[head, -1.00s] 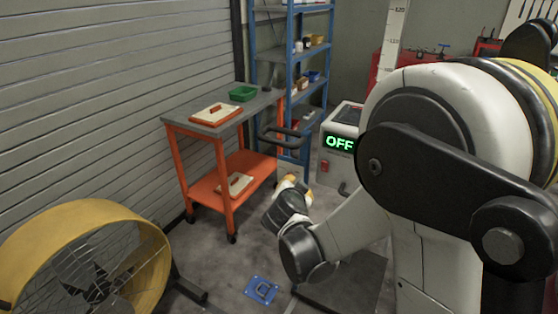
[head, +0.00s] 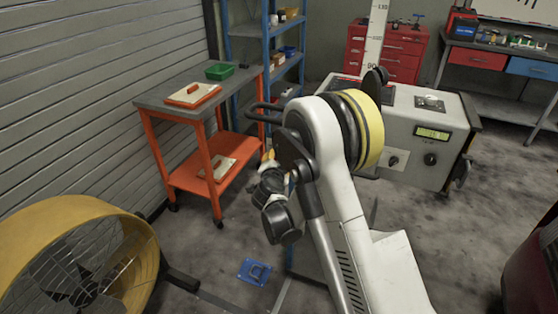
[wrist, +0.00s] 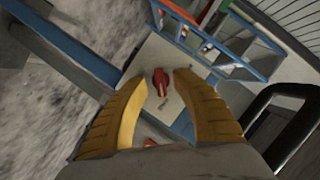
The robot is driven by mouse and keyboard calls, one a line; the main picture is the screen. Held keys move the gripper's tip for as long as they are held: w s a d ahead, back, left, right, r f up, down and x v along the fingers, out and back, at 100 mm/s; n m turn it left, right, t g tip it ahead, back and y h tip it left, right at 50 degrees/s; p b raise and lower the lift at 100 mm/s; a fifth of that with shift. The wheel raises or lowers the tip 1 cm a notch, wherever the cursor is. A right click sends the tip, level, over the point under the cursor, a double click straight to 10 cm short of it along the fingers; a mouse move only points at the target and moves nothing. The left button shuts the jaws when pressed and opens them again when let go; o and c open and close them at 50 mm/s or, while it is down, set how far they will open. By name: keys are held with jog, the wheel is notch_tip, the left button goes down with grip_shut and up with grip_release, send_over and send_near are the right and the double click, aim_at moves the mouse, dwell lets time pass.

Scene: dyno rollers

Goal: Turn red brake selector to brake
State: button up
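In the wrist view a small red knob (wrist: 160,82), seemingly the red brake selector, sits on a pale panel (wrist: 160,50) between and beyond my fingertips. A light mark shows at its lower end; I cannot read any label beside it. My gripper (wrist: 161,90) is open, with its two yellow ribbed fingers spread apart and nothing held. Part of a second red item (wrist: 149,142) shows lower down, mostly hidden by my gripper. In the head view my gripper (head: 268,158) is small, and my arm hides the red knob.
A grey console (head: 415,110) with a lit display and dark knobs stands right of my arm. An orange cart (head: 215,172) with a green bin (head: 220,71), a blue shelf (head: 240,30) and a yellow fan (head: 135,245) are left. A black bar handle (wrist: 290,125) is close right of my gripper.

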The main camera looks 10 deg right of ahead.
jog(key=shift+x, duration=0.75)
jog(key=shift+r, duration=0.1)
grip_shut()
